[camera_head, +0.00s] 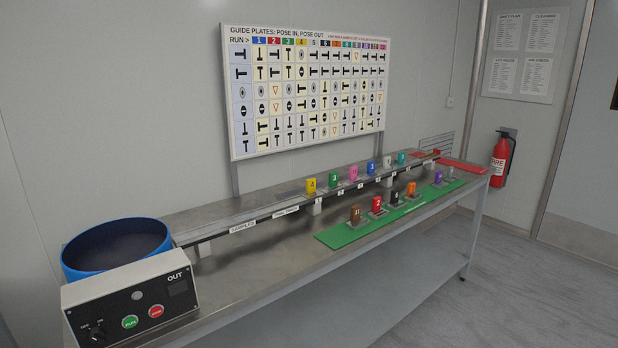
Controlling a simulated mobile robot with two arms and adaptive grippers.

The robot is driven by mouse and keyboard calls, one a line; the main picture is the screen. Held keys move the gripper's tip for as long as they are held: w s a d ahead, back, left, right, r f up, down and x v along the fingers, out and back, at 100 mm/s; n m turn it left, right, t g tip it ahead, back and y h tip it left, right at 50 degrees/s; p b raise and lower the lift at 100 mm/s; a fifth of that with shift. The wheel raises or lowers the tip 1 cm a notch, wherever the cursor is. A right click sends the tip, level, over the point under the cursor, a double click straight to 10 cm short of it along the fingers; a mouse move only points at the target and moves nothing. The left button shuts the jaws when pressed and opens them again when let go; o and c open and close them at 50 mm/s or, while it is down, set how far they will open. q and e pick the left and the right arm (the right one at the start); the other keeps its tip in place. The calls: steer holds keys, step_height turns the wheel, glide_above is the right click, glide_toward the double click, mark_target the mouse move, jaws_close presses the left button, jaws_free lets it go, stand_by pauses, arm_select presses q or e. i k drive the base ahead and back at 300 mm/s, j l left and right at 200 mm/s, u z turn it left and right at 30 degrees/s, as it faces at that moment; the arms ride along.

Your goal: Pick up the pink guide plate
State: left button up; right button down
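The pink guide plate (353,173) stands upright on the raised rail along the bench, towards the back. It is between the green plate marked 3 (334,178) on its left and a blue plate (372,167) on its right. A yellow plate marked 4 (310,186) stands further left, and a pale plate (387,161) and a teal plate (402,158) further right. The number on the pink plate is too small to read. Neither of my grippers shows in the head view.
A green mat (335,238) on the bench front holds brown, red, black, orange and purple plates. A control box (130,297) and blue bowl (70,262) occupy the left end. A red mat (462,166) lies at the right end. A chart board (310,90) rises behind.

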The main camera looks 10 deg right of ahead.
mark_target(353, 179)
steer(key=u, duration=0.4)
steer(key=i+l+u, duration=0.1)
steer(key=l+u, duration=0.25)
steer(key=i+l+u, duration=0.1)
steer(key=l+u, duration=0.65)
